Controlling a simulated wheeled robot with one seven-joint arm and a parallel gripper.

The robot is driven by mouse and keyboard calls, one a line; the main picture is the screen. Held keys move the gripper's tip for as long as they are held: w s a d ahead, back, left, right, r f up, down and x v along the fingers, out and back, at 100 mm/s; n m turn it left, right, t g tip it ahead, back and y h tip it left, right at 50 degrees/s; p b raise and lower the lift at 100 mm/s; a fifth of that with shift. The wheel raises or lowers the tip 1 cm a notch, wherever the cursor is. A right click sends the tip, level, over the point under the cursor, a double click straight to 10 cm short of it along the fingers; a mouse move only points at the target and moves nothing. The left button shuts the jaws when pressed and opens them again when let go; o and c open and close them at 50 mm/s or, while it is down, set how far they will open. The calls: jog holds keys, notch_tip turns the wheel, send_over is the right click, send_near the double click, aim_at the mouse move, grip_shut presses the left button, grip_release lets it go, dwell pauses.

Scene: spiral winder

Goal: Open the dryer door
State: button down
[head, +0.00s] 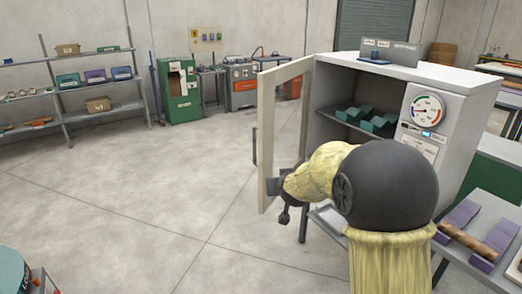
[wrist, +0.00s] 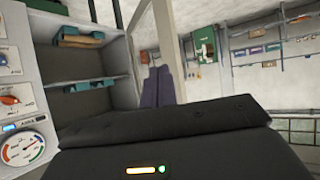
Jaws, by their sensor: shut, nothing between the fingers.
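The dryer (head: 462,125) is a pale cabinet with a round dial and a dark inside, at the right of the head view. Its framed door (head: 266,130) stands swung out to the left, and the opening is exposed. A dark handle (head: 255,147) shows on the door's outer side. My gripper is mostly hidden behind my arm in the head view, by the lower part of the door; I cannot tell whether it touches.
Teal trays (head: 372,120) sit on the dryer's inner shelf. A bench with purple holders (head: 465,222) is at the lower right. A shelf rack (head: 95,80) and a green cabinet (head: 180,90) stand far left. The floor (head: 150,190) left of the door is clear.

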jog(key=s+d+f+g, duration=0.3)
jog(key=s, duration=0.7)
jog(key=s+d+f+m+g, duration=0.1)
jog(key=s+d+f+g, duration=0.2)
jog(key=s, duration=0.8)
jog(key=s+d+f+g+h, duration=0.1)
jog(key=s+d+f+g, duration=0.2)
jog(key=s, duration=0.7)
jog(key=shift+s+d+f, duration=0.3)
jog(key=shift+d+f, duration=0.3)
jog(key=shift+d, duration=0.15)
jog(key=shift+w+d+m, duration=0.1)
jog(key=shift+m, duration=0.2)
